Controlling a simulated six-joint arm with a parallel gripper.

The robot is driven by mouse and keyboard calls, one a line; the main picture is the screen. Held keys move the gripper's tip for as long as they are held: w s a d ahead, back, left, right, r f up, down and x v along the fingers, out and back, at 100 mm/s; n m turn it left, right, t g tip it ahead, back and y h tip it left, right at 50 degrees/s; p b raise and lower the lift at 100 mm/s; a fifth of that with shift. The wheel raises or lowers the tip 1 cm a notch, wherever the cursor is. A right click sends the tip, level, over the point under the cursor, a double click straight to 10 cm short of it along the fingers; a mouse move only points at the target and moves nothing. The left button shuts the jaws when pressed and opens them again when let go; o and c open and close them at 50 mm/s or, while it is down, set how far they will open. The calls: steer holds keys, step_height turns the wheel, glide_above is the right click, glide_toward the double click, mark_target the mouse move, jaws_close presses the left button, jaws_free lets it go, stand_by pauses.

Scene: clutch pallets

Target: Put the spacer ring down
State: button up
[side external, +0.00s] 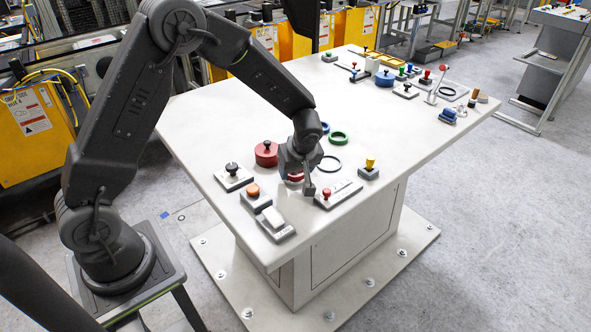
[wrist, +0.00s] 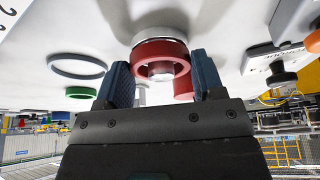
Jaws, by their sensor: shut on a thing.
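The spacer ring, a thick red ring (wrist: 142,53), is between the two blue fingers of my gripper (wrist: 164,78) in the wrist view. My gripper is shut on it. In the side view my gripper (side external: 296,176) points down, low over the near part of the table, and a little of the red ring (side external: 294,178) shows under it. A pale round piece (wrist: 160,32) lies just beyond the ring in the wrist view. I cannot tell whether the ring touches it or the table.
A red pot with a black knob (side external: 266,155) stands left of my gripper. A plate with a red knob (side external: 345,190) is close on the right. The table's middle (side external: 230,110) is clear.

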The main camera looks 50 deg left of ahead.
steer(key=r, duration=0.3)
steer(key=a+r, duration=0.1)
steer(key=shift+s+r, duration=0.25)
steer(key=shift+s, duration=0.05)
steer(key=s+a+r, duration=0.6)
steer(key=a, duration=0.2)
step_height(320, 180, up, 5)
steer(key=m+t+h, duration=0.3)
steer(key=m+h, duration=0.1)
steer(key=m, duration=1)
glide_above(357, 153)
steer(key=shift+n, duration=0.3)
steer(key=f, duration=0.8)
steer(key=s+f, duration=0.1)
steer(key=f, duration=0.3)
steer(key=shift+d+f, duration=0.15)
steer(key=shift+f, duration=2.15)
steer(key=shift+f, duration=0.2)
